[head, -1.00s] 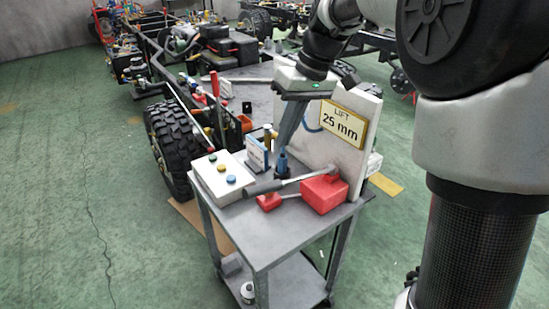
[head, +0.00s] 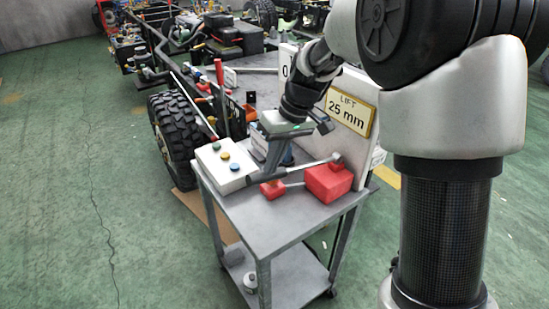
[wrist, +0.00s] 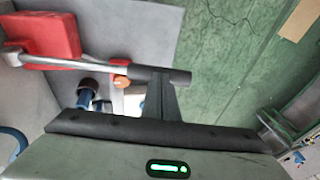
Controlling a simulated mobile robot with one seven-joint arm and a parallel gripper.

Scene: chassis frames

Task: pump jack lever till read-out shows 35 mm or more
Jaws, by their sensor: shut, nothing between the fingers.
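The jack has a red body (head: 329,182) at the right of the cart top and a smaller red end piece (head: 272,189). Its lever (head: 305,166) is a silver bar running left to a dark grip, low and nearly level. The read-out (head: 347,112) on the upright panel shows LIFT 25 mm. My gripper (head: 268,170) is shut and empty, pointing down with its fingertips at the lever's grip. In the wrist view the dark grip (wrist: 172,75) crosses the tips of the fingers (wrist: 160,82); whether they touch is unclear.
A white box with coloured buttons (head: 225,167) sits left of the lever. A blue item (head: 287,155) stands behind my gripper. The upright white panel (head: 352,146) borders the cart at right. A wheeled chassis (head: 172,128) is behind; green floor at left is clear.

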